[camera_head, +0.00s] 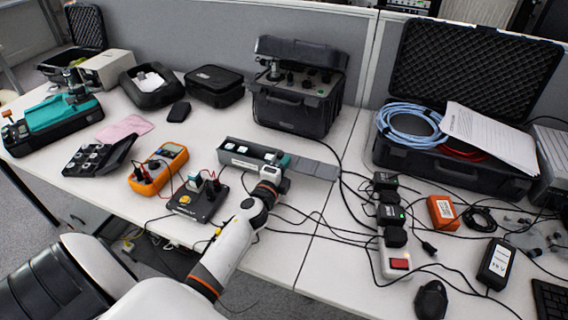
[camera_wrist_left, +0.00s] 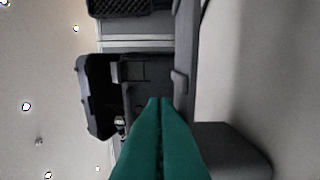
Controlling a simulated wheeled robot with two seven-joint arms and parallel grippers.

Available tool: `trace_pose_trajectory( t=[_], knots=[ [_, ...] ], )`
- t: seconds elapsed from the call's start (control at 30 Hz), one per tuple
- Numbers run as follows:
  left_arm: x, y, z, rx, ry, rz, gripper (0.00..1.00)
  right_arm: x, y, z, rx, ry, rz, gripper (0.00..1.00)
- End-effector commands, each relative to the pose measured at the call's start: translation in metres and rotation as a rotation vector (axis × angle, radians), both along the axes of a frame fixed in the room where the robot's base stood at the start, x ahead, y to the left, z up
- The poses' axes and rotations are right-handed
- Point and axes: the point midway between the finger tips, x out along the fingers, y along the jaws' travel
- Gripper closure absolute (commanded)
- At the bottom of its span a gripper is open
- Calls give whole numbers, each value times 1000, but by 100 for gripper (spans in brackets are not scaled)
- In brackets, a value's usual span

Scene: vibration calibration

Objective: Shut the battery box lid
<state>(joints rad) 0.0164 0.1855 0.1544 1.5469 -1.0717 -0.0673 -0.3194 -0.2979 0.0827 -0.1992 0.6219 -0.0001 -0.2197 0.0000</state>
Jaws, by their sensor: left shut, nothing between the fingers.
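A long grey box, which looks like the battery box (camera_head: 232,157), stands in the middle of the table with small white-labelled items at its left end. A flat dark grey panel (camera_head: 316,169), apparently its lid, extends to the right at its far end. My left gripper (camera_head: 284,160) is shut and empty, at the box between the labelled items and the panel. My wrist hides part of the box. In the left wrist view, my teal fingers (camera_wrist_left: 160,105) are together beside a long dark grey piece (camera_wrist_left: 186,50); contact cannot be told. My right gripper is not in view.
A black instrument case (camera_head: 298,112) stands behind the box. An orange multimeter (camera_head: 158,170) and a black switch board (camera_head: 200,200) sit to the left. A power strip (camera_head: 394,258) with adapters and loose cables lies to the right. An open padded case (camera_head: 440,170) holds blue cable.

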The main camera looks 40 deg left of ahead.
Motion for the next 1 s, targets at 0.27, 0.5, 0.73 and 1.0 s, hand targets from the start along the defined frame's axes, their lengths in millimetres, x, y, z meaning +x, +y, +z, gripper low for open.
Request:
trace_pose_trajectory(
  t=[0.27,0.5,0.73,1.0],
  knots=[
    [-11,44,-1,6,2,2,100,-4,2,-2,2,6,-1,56],
    [-21,88,-1,2,1,1,100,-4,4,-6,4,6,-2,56],
    [-23,93,0,-1,0,0,100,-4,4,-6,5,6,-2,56],
    [-22,92,0,-1,0,0,100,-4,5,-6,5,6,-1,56]
  ],
)
